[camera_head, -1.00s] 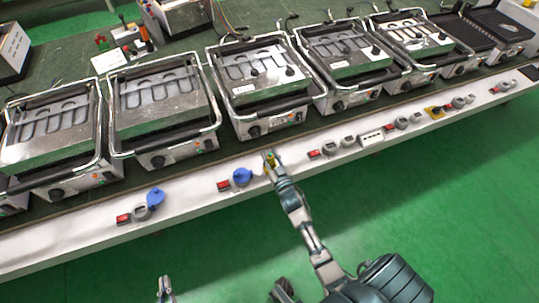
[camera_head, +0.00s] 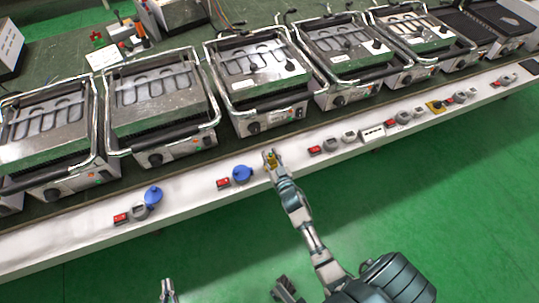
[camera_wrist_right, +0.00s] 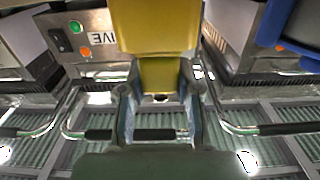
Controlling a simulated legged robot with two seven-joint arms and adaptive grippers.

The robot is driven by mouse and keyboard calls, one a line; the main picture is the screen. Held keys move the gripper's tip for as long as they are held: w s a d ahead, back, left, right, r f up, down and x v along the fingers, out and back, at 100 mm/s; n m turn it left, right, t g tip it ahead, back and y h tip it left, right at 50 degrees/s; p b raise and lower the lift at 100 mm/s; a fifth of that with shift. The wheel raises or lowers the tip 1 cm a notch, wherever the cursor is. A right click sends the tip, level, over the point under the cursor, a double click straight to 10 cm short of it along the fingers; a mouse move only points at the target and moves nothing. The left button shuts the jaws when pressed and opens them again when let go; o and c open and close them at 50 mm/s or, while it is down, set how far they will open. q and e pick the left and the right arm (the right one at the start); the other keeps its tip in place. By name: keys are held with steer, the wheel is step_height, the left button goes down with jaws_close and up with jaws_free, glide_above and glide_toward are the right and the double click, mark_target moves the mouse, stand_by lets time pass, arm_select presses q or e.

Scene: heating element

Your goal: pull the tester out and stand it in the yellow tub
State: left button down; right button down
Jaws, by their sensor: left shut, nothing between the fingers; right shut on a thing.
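My right gripper (camera_head: 270,157) is shut on a yellow block, which I take to be the tester (camera_head: 272,158), at the white rail in front of the grills. In the right wrist view the yellow tester (camera_wrist_right: 157,30) fills the top centre, its narrower part between the two fingers (camera_wrist_right: 157,108). I cannot tell whether it is still seated in a socket. My left gripper (camera_head: 167,291) is shut and empty at the bottom edge, over the floor, away from the rail. I cannot pick out the yellow tub.
The white rail (camera_head: 70,237) carries red switches, grey sockets and blue plugs; one blue plug (camera_head: 242,174) is just left of my right gripper. A yellow-faced socket (camera_head: 436,107) is farther right. Several grills (camera_head: 262,72) line the bench behind. The green floor (camera_head: 480,180) is clear.

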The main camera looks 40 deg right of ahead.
steer(key=shift+f+b, duration=0.3)
steer(key=shift+f, duration=0.3)
steer(key=c, duration=0.7)
jaws_free()
steer(key=shift+r, duration=0.1)
steer(key=v, duration=1.2)
